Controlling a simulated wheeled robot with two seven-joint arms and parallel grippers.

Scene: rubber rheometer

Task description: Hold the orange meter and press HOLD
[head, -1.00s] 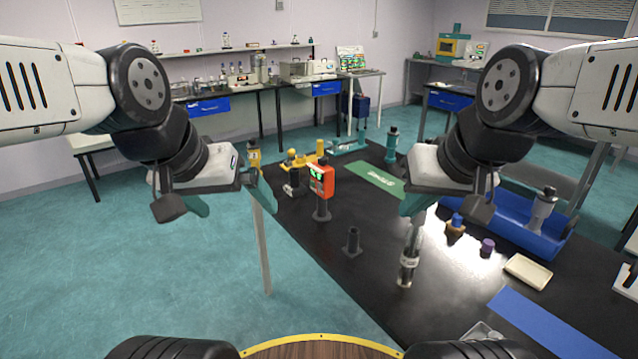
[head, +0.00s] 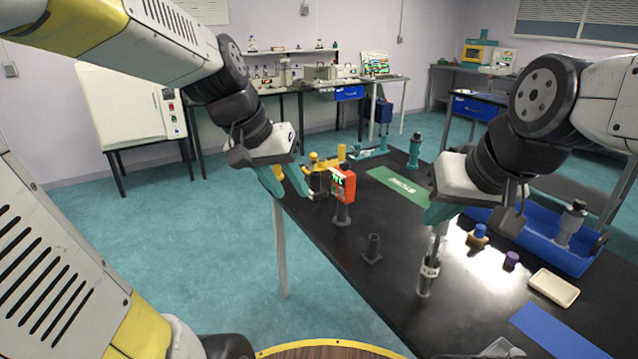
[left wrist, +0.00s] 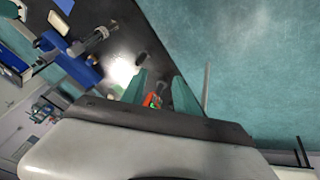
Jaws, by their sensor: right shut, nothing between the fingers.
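The HOLD button is too small to make out. My left gripper (head: 286,182) is to the left of the meter, apart from it, with its teal fingers spread and empty. In the left wrist view the meter (left wrist: 153,101) shows between the open fingers (left wrist: 160,90), partly hidden by the gripper body. My right gripper (head: 436,213) is shut and empty over the table, right of the meter.
A clear and metal cylinder (head: 428,272) stands just under my right gripper. An empty black holder (head: 373,249) is in front of the meter. Yellow and black items (head: 320,178) are behind it. A blue tray (head: 575,255) and beige dish (head: 553,288) lie right.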

